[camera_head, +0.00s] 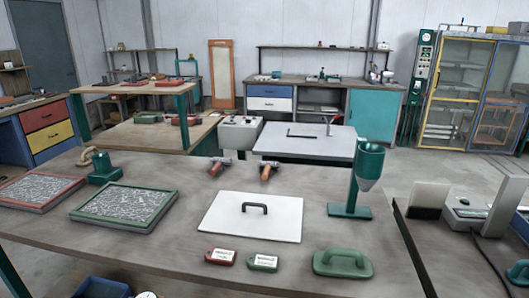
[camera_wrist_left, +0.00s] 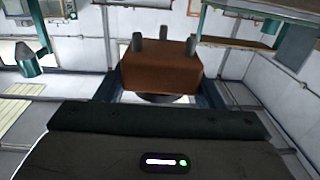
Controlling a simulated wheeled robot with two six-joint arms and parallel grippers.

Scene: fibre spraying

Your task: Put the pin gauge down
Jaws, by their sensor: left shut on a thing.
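The pin gauge (camera_wrist_left: 160,72) is a brown block with several short grey pins on its upper side in the left wrist view. My left gripper (camera_wrist_left: 163,88) is shut on it, with dark fingers showing at both sides of the block. The gripper's dark housing fills the bottom of that view. The surface below the block cannot be made out. Neither gripper shows in the head view, and my right gripper is in no view.
In the head view the near table (camera_head: 190,235) bears two framed fibre trays (camera_head: 123,205), a white board (camera_head: 249,222) with a black handle, a green funnel stand (camera_head: 350,211), a green-handled float (camera_head: 343,264) and red and green tags (camera_head: 220,257). Bare tabletop lies left of the board.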

